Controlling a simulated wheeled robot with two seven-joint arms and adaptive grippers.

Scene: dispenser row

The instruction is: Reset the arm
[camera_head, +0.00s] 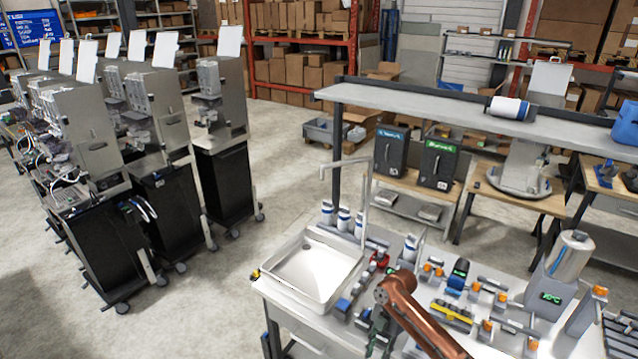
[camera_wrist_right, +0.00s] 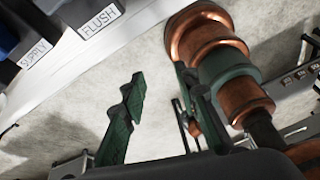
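In the right wrist view, my right gripper (camera_wrist_right: 160,78) shows its two dark green fingers spread apart, with nothing between them. Grey floor shows behind the gap. A copper and green arm part, which looks like mine, shows close beside the right finger in the wrist view. My left gripper is not in view.
A white sink tray (camera_head: 312,268) with a tall tap stands on the bench's left end. Small fittings and a steel canister (camera_head: 570,256) crowd the bench to the right. FLUSH (camera_wrist_right: 100,20) and SUPPLY labels are near the right gripper. Dispenser machines (camera_head: 222,115) stand left; floor between is clear.

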